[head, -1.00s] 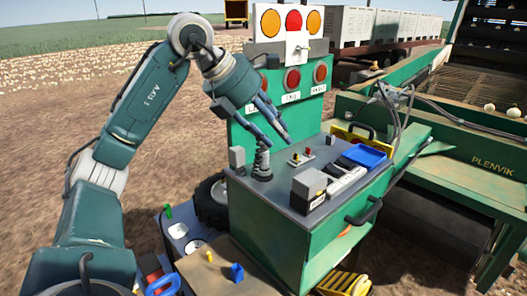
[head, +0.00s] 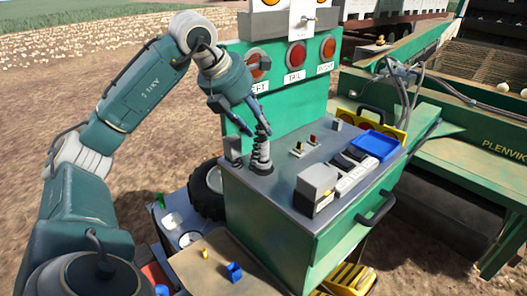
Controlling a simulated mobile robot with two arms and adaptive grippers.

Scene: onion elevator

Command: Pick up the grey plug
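A dark coiled piece (head: 262,147) with a grey base stands upright on the grey top of the green console (head: 265,225). A small grey block (head: 232,149) stands at the console's left edge, and a larger grey box (head: 316,184) sits near its front. I cannot tell for certain which of these grey pieces is the plug. My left gripper (head: 259,132) points down with its fingers apart, at the top of the coiled piece. One finger is on each side of it in the picture; I cannot tell whether they touch it. My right gripper is not in view.
A back panel with LEFT, TAIL and RIGHT lamps (head: 297,54) rises behind the gripper. Small levers (head: 299,148), a blue tray (head: 377,145) and a yellow piece (head: 393,131) are on the console. A blue block (head: 234,271) lies on a lower shelf.

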